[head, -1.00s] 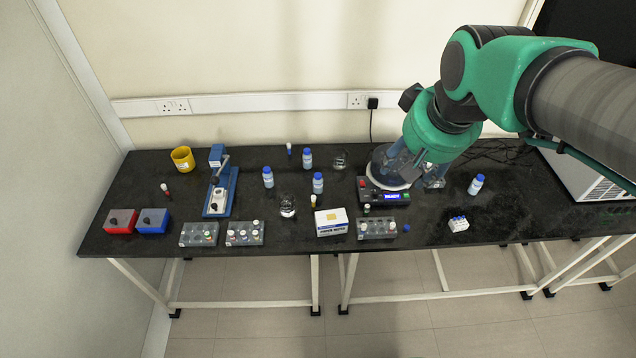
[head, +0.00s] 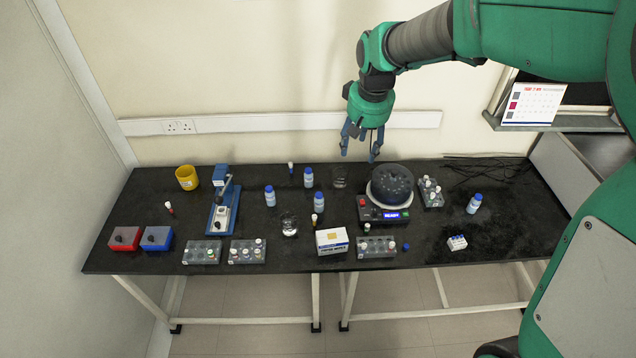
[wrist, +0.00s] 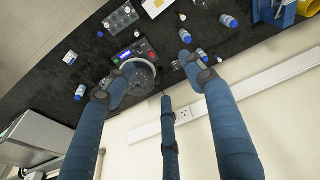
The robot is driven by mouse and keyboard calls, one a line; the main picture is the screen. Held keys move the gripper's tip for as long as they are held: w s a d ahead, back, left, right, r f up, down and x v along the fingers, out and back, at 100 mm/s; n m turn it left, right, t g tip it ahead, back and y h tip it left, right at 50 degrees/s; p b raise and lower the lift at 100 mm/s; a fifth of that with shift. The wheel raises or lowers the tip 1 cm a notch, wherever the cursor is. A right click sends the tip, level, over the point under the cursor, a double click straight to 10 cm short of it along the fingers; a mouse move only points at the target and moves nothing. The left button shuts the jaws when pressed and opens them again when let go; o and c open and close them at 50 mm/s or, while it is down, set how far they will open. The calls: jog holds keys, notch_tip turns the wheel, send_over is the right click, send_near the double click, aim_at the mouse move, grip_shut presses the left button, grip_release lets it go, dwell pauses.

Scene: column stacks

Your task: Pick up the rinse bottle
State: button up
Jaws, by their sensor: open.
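Several white-and-blue bottles with blue caps stand upright on the black bench; I cannot tell which is the rinse bottle. In the head view one is left of centre (head: 270,196), one behind (head: 308,178), one in front (head: 318,203), and one far right (head: 474,204). The far-right one also shows at the left of the wrist view (wrist: 80,92). My gripper (head: 359,156) is open and empty, fingers pointing down above the rear of the bench, behind the centrifuge and right of the centre bottles. In the wrist view its fingers (wrist: 157,75) are spread.
A round dark centrifuge (head: 391,186) stands just in front of my gripper. Glass beakers (head: 289,224) stand close to the centre bottles. Tube racks (head: 247,251) and a white box (head: 332,241) line the front. The wall is close behind.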

jog(key=w+a+f+n+g+p, duration=0.15)
jog(key=w+a+f, duration=0.35)
jog(key=w+f, duration=0.6)
jog(key=g+p, duration=0.1)
jog(key=p, duration=0.2)
send_over(319, 194)
notch_tip(319, 194, down, 16)
jog(key=shift+f, duration=0.15)
jog(key=shift+s+n, duration=0.1)
jog(key=shift+n, duration=0.15)
jog(key=shift+f, duration=4.3)
jog(key=shift+f, duration=2.6)
jog(key=c, duration=1.3)
